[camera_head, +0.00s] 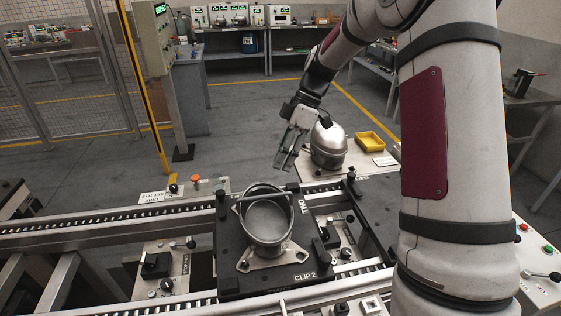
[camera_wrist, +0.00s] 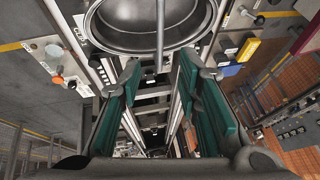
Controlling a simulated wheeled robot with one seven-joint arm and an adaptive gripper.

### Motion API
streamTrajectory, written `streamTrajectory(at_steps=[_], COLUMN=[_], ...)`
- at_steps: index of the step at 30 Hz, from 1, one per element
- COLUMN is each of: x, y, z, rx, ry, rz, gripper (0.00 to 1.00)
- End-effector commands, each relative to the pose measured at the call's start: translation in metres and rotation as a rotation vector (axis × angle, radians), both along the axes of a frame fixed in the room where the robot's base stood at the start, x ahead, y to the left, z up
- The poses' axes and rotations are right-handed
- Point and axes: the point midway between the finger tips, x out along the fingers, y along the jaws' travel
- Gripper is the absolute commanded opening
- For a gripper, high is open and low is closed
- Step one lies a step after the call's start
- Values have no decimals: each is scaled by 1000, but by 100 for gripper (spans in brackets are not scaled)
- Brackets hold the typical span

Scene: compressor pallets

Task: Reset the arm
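My gripper (camera_head: 287,162) hangs from my arm, above and behind the black pallet. In the wrist view my gripper (camera_wrist: 152,95) shows two green-padded fingers spread apart with nothing between them. On the black pallet (camera_head: 232,284) marked CLIP 2 stands an open metal compressor housing (camera_head: 267,222) with a bar across its top. The open housing (camera_wrist: 155,45) also shows at the top of the wrist view, beyond the fingertips. A closed, domed metal compressor shell (camera_head: 329,147) sits on a light plate just right of my gripper in the head view.
The pallet rests on a conveyor (camera_head: 90,232) that runs across the front. A yellow bin (camera_head: 370,141) stands beside the domed shell. A yellow post (camera_head: 146,90) and control box (camera_head: 152,38) stand at left. Open floor (camera_head: 245,125) lies behind the conveyor.

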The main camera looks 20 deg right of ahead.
Motion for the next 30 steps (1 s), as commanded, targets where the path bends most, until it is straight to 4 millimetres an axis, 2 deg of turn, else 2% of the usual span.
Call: streamTrajectory(at_steps=[11, 16, 20, 24, 30], x=[0, -9, -30, -61, -108], y=[0, 6, 17, 29, 43], z=[0, 15, 42, 72, 106], rx=[0, -42, -124, -215, -306], ry=[0, 9, 22, 25, 0], rz=[-1, -43, -143, -290, -517], gripper=[31, 31, 31, 31, 31])
